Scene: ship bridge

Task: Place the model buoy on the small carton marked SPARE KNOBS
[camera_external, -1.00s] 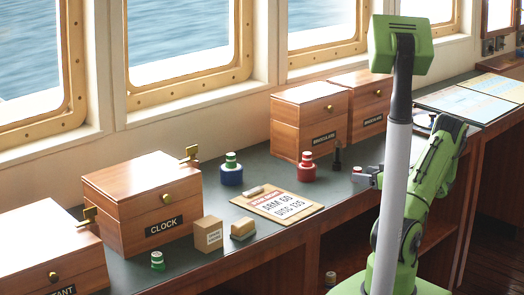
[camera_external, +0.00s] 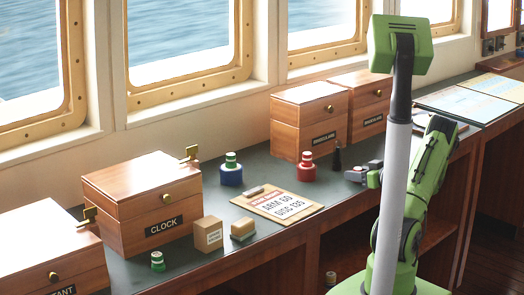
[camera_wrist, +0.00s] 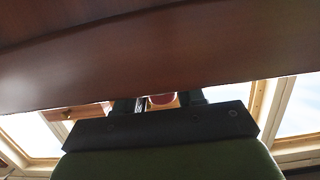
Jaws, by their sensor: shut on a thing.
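The small carton (camera_external: 207,236), tan with a white label too small to read, stands on the dark counter right of the CLOCK box. My gripper (camera_external: 357,175) is above the counter's front edge, far right of the carton, and shut on a small red thing. That red thing shows between the fingers in the wrist view (camera_wrist: 162,99); it appears to be the model buoy, mostly hidden by the fingers.
A dark upright piece (camera_external: 338,158) stands near my gripper. Wooden boxes (camera_external: 309,120) line the back.

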